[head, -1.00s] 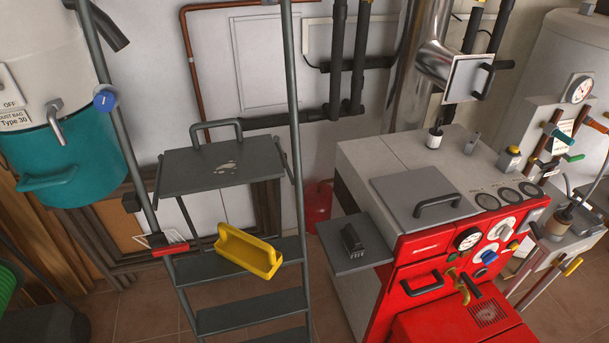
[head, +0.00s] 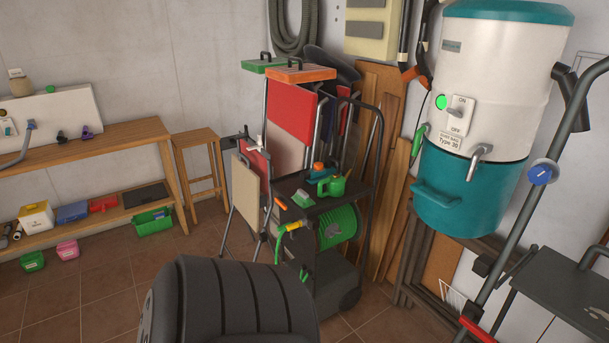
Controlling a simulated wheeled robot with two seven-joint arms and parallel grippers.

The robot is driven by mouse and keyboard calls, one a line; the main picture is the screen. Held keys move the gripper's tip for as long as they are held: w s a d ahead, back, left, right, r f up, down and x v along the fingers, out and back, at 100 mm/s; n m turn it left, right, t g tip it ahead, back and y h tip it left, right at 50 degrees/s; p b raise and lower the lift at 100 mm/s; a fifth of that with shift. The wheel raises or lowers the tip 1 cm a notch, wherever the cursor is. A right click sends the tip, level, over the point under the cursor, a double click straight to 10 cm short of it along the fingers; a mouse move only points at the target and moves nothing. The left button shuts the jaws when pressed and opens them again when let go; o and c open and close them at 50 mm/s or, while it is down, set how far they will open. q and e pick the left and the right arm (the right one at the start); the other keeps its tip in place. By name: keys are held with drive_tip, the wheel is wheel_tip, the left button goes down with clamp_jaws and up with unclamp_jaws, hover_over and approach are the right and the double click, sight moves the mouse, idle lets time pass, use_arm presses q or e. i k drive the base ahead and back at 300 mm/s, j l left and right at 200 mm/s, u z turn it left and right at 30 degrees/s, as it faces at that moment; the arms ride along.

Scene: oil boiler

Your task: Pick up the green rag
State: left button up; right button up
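A small green item (head: 303,199) lies on the dark top of a trolley (head: 350,193) in the middle of the head view. It may be the green rag, but it is too small to tell for sure. A green watering can (head: 332,186) and an orange-and-teal item (head: 319,171) stand just behind it on the same top. A small orange item (head: 281,203) lies to its left. Neither of my grippers is in view.
A large dark ribbed shape, which I cannot identify, fills the lower middle foreground. A wooden workbench (head: 125,134) with boxes on its lower shelf stands left. A white-and-teal dust collector (head: 470,190) and a stepladder (head: 565,285) are right. Tiled floor (head: 110,305) is open at lower left.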

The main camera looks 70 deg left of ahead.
sight(302, 197)
drive_tip(key=j+u, duration=0.1)
drive_tip(key=u, duration=2.2)
